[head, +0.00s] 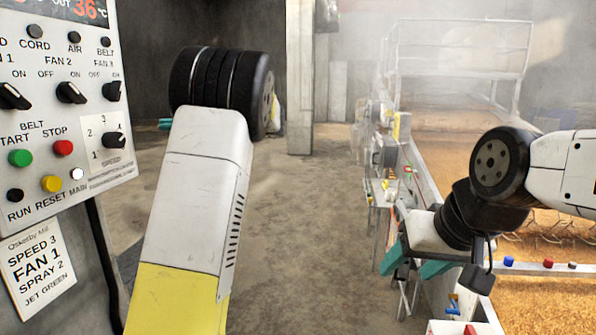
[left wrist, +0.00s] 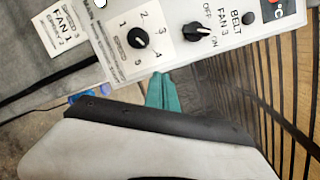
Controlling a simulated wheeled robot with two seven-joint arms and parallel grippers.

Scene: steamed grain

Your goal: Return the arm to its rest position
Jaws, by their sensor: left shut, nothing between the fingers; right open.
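My left arm (head: 200,185) rises through the middle-left of the head view, and its wrist hides most of the left gripper. A small teal piece of the left gripper (head: 165,124) shows beside the wrist. In the left wrist view its teal fingers (left wrist: 162,94) are together and empty, with the control panel (left wrist: 185,45) beyond them. My right gripper (head: 412,264) is at the right of the head view, its teal fingers apart and pointing down, with nothing seen between them. It hangs near the edge of the grain bed.
The control panel (head: 62,100) with knobs and buttons stands close at the left, above a paper note (head: 38,262). A long grain bed (head: 445,145) with a metal rail runs along the right. A pillar (head: 300,75) stands behind. The floor (head: 300,240) between is clear.

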